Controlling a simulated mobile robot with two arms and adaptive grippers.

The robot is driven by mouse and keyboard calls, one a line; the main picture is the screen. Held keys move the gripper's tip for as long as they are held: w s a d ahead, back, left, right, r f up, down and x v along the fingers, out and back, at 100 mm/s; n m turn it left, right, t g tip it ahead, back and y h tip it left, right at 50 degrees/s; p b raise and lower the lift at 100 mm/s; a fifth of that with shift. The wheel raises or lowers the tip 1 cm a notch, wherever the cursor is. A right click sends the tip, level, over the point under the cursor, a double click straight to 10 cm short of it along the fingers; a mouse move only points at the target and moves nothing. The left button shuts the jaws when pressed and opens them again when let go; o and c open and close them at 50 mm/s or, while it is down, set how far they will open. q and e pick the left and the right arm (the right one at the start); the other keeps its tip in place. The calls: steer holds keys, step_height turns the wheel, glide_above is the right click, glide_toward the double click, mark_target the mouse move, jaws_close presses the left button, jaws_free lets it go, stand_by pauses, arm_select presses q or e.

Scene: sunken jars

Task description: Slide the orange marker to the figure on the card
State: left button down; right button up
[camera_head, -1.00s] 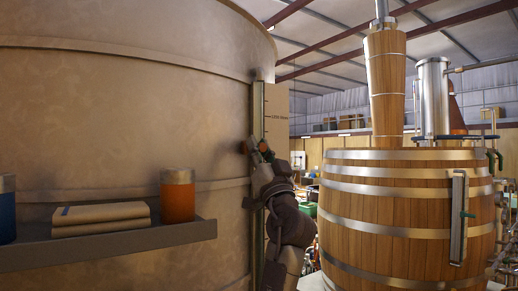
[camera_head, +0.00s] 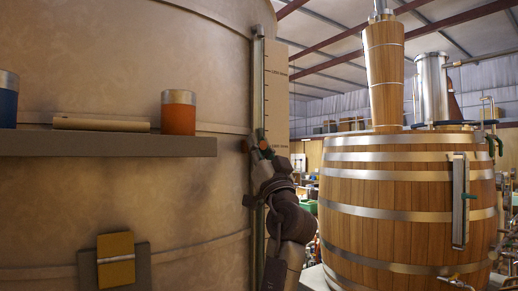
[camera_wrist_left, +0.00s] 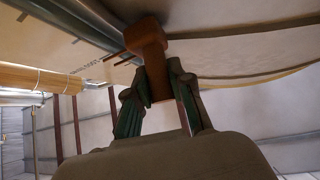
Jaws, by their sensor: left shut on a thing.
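The orange marker (camera_wrist_left: 148,42) is a brown-orange block in the left wrist view, with its stem between my fingers. In the head view only small orange-red bits show at my left gripper (camera_head: 262,148), which is shut on it beside the vertical metal rail (camera_head: 258,85). A pale scale board (camera_head: 275,65) with dark marks and small lettering stands right of the rail. The gripper is slightly above its lower visible mark. An ochre piece (camera_head: 115,262) on a grey backing hangs low on the tank; I cannot tell whether it is the card, and no figure is readable. My right gripper is out of view.
The large beige tank (camera_head: 120,75) fills the left. A grey shelf (camera_head: 100,144) on it holds a blue jar (camera_head: 8,105), a flat tan item (camera_head: 100,124) and an orange jar (camera_head: 178,118). A wooden barrel (camera_head: 405,190) stands at the right.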

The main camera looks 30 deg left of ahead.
arm_select(q)
steer(key=shift+r, duration=0.1)
steer(key=c, duration=1)
jaws_free()
steer(key=v, duration=1.2)
